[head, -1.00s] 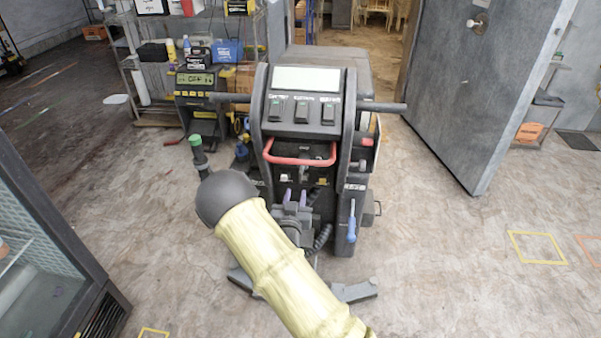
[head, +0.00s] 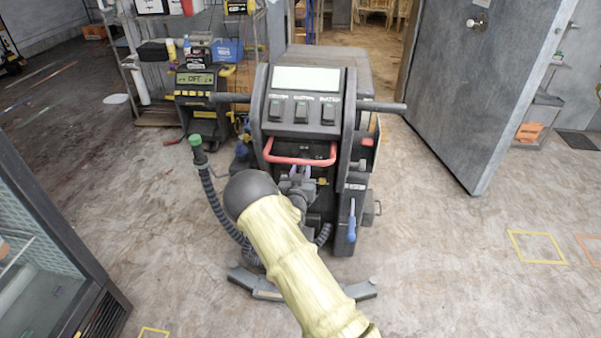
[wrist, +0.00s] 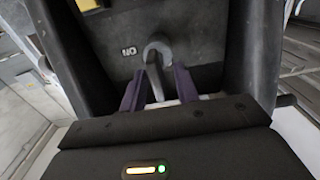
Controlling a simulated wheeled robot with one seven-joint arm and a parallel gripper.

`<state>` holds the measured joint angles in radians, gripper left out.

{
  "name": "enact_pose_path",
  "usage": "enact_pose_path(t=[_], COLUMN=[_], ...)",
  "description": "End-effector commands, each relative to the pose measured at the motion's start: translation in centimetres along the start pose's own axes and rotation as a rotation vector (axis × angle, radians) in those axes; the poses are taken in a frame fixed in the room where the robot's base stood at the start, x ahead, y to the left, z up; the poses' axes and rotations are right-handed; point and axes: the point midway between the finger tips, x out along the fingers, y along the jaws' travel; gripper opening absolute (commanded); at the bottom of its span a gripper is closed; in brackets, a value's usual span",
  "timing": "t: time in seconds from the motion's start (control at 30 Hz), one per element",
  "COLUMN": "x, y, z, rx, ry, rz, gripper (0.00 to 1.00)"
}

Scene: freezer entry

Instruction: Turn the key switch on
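The key switch (wrist: 157,52) is a grey round knob with a lever on the dark panel of the machine, in the upper middle of the wrist view. An upside-down ON label (wrist: 128,51) is to its left. The lever hangs down between the two purple fingers of my gripper (wrist: 160,82). The fingers stand on either side of it with visible gaps, so my gripper is open. In the head view my gripper (head: 300,172) is just below the red handle, at the front panel. The key switch cannot be made out there.
The red bar handle (head: 300,160) crosses the machine (head: 345,90) just above my gripper. A dark hose with a green top (head: 196,142) stands at left. A blue-handled tool (head: 351,228) hangs at right. A glass-fronted cabinet (head: 45,265) is at lower left.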

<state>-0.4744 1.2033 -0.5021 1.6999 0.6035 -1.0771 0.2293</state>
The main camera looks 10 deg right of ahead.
Motion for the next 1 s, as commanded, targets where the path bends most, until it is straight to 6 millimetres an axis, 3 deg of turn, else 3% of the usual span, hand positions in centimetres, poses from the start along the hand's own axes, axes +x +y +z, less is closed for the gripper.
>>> enact_pose_path(t=[0.07,0.2,0.23,0.67,1.0], x=[-0.02,-0.03,-0.04,-0.05,-0.02], y=[0.0,-0.01,-0.01,0.04,0.29], z=[0.01,0.01,0.01,0.15,0.36], rx=[0.0,0.0,0.0,0.045,0.24], ry=[0.0,0.0,0.0,-0.001,0.001], rz=[0.0,0.0,0.0,0.0,0.001], gripper=[0.29,0.01,0.0,0.0,0.0])
